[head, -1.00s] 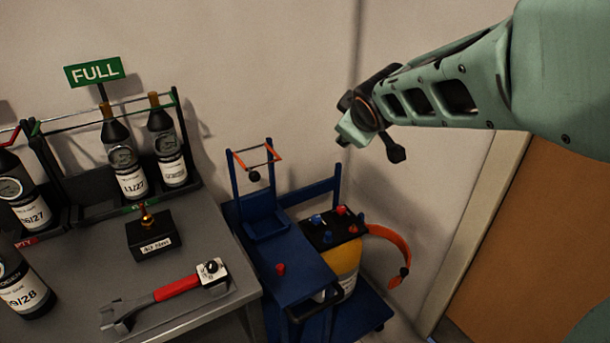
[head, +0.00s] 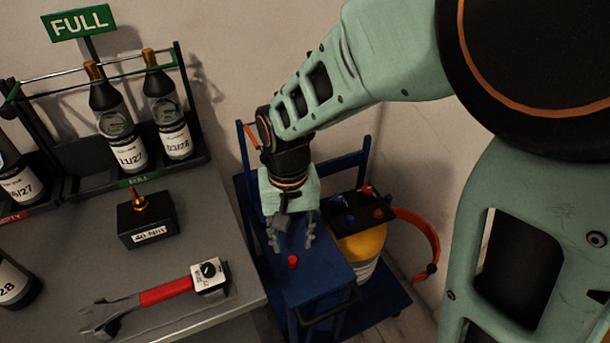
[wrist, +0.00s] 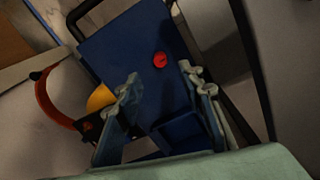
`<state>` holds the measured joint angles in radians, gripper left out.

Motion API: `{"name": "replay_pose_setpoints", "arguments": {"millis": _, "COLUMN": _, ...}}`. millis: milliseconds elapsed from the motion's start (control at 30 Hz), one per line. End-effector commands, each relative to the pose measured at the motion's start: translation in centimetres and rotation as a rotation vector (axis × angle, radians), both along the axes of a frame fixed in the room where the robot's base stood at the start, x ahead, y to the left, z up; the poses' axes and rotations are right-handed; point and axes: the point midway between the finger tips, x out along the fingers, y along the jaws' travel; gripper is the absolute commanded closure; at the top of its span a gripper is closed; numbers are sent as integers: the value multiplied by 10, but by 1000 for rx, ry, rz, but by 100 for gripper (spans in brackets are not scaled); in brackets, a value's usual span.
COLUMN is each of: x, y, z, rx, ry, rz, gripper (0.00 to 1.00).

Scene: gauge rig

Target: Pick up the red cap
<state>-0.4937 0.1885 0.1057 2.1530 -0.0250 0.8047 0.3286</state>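The small red cap (head: 293,262) stands on the blue shelf of the cart (head: 318,283). It also shows in the wrist view (wrist: 160,60), lying ahead of the fingertips and roughly between their lines. My gripper (head: 291,243) hangs over the blue shelf, just behind the cap in the head view. Its two fingers are spread apart with nothing between them. In the wrist view my gripper (wrist: 161,80) is open, and the cap is clear of both fingers.
A black panel with red and blue knobs (head: 362,212) sits right of my gripper, above a yellow cylinder (head: 362,245). An orange strap (head: 422,235) hangs beside it. The grey table (head: 215,300) at left holds a red-handled wrench (head: 165,291), a black block (head: 146,220) and racked bottles.

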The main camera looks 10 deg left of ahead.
Motion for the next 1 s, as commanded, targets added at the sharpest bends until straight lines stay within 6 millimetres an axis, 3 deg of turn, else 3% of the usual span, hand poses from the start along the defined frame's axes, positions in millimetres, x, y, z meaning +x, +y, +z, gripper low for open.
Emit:
{"name": "replay_pose_setpoints", "arguments": {"millis": 33, "x": -1, "y": 0, "z": -10, "rx": -2, "ry": 3, "rz": 1, "gripper": 64}}
{"name": "replay_pose_setpoints", "arguments": {"millis": 333, "x": 0, "y": 0, "z": -31, "rx": -1, "ry": -1, "rz": 3, "gripper": 64}}
{"name": "replay_pose_setpoints", "arguments": {"millis": 600, "x": -1, "y": 1, "z": -70, "rx": 0, "ry": -2, "rz": 3, "gripper": 64}}
{"name": "replay_pose_setpoints", "arguments": {"millis": 867, "x": 0, "y": 1, "z": -70, "rx": 1, "ry": -5, "rz": 3, "gripper": 64}}
{"name": "replay_pose_setpoints", "arguments": {"millis": 1000, "x": 0, "y": 1, "z": -70, "rx": 1, "ry": -5, "rz": 3, "gripper": 80}}
